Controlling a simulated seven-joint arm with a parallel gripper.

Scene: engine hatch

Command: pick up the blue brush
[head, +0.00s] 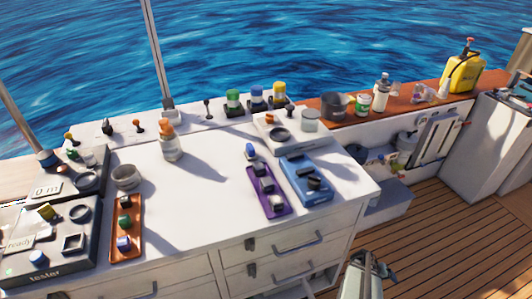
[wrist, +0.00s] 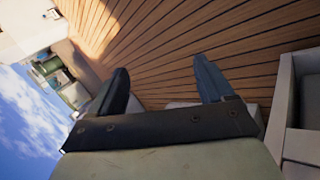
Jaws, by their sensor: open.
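I cannot make out a clear brush shape. A small blue piece (head: 250,151) with a pale part is on the white counter top (head: 205,200), at the back end of the purple tray (head: 279,206); it is too small to tell if it is the blue brush. My gripper (head: 368,262) is low at the bottom of the head view, in front of the counter's right side, above the deck. In the wrist view my gripper (wrist: 163,82) has its two fingers wide apart, with nothing between them but deck planks.
A blue tray (head: 308,184) and an orange tray (head: 126,230) hold small parts. The tester (head: 75,268) fills the left. Jars with green, blue and yellow tops line the back. A yellow canister (head: 463,73) stands far right. The middle counter is clear.

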